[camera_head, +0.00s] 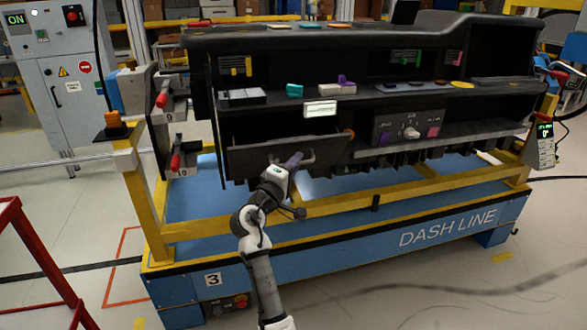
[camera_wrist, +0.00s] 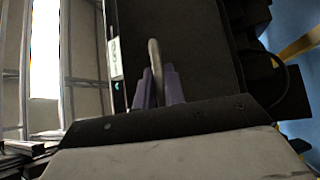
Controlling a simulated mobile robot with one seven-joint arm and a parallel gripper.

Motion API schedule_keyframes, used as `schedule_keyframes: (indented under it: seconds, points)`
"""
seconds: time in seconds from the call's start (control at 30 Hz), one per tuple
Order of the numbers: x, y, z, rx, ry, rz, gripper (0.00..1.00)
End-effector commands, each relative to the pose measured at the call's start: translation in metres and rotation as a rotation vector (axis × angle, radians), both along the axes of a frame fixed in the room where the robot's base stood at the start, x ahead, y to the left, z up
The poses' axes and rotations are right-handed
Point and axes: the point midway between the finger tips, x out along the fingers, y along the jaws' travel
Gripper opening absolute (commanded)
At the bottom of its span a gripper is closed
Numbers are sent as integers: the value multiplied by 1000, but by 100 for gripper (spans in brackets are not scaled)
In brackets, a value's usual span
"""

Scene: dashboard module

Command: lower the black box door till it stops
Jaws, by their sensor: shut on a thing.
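The black box door (camera_head: 250,162) is a dark flat panel hinged at the lower left of the dashboard, tilted outward with the dark box opening showing above it. In the wrist view the door (camera_wrist: 185,45) fills the upper middle as a black surface. My gripper (camera_head: 293,161) is at the door's front, right of its middle. Its purple fingers (camera_wrist: 158,88) are shut on a grey handle bar (camera_wrist: 155,60) that stands out from the door. The exact finger contact is partly hidden by the gripper body.
The dashboard (camera_head: 330,42) sits on a yellow and blue stand (camera_head: 350,245); a yellow rail runs below the door. A knob panel (camera_head: 408,131) is to the right. A white label block (camera_head: 320,109) is just above the door. Red-handled clamps (camera_head: 162,95) are at the left.

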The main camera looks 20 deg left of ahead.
Motion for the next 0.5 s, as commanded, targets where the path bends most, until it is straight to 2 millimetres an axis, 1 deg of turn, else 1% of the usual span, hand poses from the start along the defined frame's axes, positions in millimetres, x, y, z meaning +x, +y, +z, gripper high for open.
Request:
schedule_keyframes:
  seconds: [0.03,0.1,0.5]
  points:
    - [-1,0,-5,0,2,0,0]
    - [-3,-1,-6,0,3,0,0]
    - [-5,-2,-9,-2,4,1,0]
